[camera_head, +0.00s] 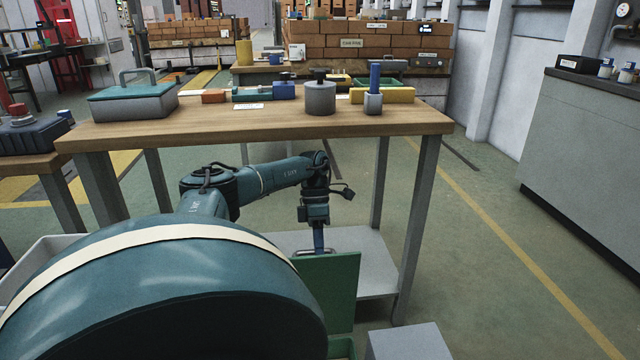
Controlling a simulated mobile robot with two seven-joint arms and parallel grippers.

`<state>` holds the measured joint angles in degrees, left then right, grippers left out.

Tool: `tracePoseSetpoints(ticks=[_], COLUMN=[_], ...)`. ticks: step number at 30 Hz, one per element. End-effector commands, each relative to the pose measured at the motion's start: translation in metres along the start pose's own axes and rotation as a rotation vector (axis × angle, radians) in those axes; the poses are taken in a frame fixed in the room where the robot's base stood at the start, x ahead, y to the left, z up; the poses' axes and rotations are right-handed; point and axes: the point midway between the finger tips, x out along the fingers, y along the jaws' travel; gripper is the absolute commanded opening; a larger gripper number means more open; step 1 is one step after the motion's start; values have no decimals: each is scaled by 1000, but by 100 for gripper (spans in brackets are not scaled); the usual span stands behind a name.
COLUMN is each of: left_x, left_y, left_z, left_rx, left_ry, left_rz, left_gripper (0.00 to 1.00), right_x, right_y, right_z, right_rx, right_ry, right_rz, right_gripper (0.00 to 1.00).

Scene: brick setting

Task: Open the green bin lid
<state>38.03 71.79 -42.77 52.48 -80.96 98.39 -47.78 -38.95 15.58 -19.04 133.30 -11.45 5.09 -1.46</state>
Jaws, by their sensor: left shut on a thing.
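The green bin lid (330,285) shows as a flat green panel standing steeply raised below the workbench's front edge. A small part of the green bin (342,348) shows beneath it; the rest is hidden behind my own large teal body part. My left arm reaches in from the left and points down at the lid. My left gripper (319,247) is shut at the lid's top edge, on its handle, of which a thin grey part shows at the edge. My right gripper is not in view.
A wooden workbench (270,126) stands behind the arm, with a teal-lidded box (132,100), a grey cylinder (320,97) and other items on it. Its metal leg (413,235) and lower shelf (376,275) are close to the lid. Open floor lies to the right.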

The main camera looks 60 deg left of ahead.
Motion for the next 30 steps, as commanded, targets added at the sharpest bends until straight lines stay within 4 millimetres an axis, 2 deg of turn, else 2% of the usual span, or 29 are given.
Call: tracePoseSetpoints(ticks=[1,12,13,21,30], left_x=[9,8,8,4,-4], left_y=[3,2,2,2,-1], left_z=[-4,-4,-4,-2,-2], left_rx=[-7,-6,-6,-3,-2], left_ry=[21,22,22,14,10], left_rz=[-3,-5,-5,-3,-2], left_gripper=[0,0,13,34,34], right_x=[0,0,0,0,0], right_y=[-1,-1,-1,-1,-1], right_z=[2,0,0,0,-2], right_rx=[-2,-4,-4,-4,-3], right_ry=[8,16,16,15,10], right_rz=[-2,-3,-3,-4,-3], right_gripper=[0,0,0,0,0])
